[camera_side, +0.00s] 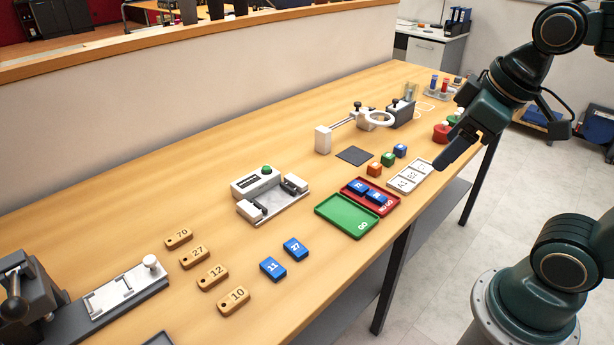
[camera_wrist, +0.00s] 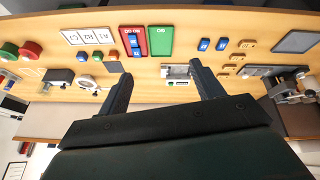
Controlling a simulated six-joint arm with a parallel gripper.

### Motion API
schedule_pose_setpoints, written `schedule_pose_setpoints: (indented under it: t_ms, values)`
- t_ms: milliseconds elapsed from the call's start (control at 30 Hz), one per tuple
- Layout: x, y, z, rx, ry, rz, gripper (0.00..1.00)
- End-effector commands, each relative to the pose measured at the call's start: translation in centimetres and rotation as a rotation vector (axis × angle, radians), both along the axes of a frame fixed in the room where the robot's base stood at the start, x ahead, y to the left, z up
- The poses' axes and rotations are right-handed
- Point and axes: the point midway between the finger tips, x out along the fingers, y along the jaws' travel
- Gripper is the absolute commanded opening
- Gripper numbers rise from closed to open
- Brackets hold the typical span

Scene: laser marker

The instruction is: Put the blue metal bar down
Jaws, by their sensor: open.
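Two blue metal bars, one marked 11 (camera_side: 273,268) and one marked 27 (camera_side: 295,249), lie flat on the wooden table in front of the measuring fixture. Two more blue bars (camera_side: 376,196) lie side by side in the red NO GO tray (camera_side: 389,210). The green GO tray (camera_side: 345,216) beside it is empty. My gripper (camera_side: 440,163) is at the right, raised above the table's front edge. In the wrist view, my gripper (camera_wrist: 162,85) has its fingers wide apart with nothing between them.
A grey-and-white fixture with a green button (camera_side: 267,170) stands behind the loose bars. Several tan numbered tags (camera_side: 212,277) lie to the left. A white marked tray (camera_side: 409,178), small coloured cubes (camera_side: 388,159) and a ring-shaped magnifier (camera_side: 376,118) are to the right.

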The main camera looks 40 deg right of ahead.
Motion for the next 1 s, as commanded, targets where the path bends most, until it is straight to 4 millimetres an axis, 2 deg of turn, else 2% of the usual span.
schedule_pose_setpoints:
  t_ms: [100, 300, 1000]
  values:
    - [-1.5, 0.5, -0.1, 0.054, -0.039, -0.094, 0.66]
    - [-2.6, 0.8, -0.3, 0.106, -0.066, -0.179, 0.66]
    - [-2.7, 0.8, -0.3, 0.110, -0.067, -0.189, 0.66]
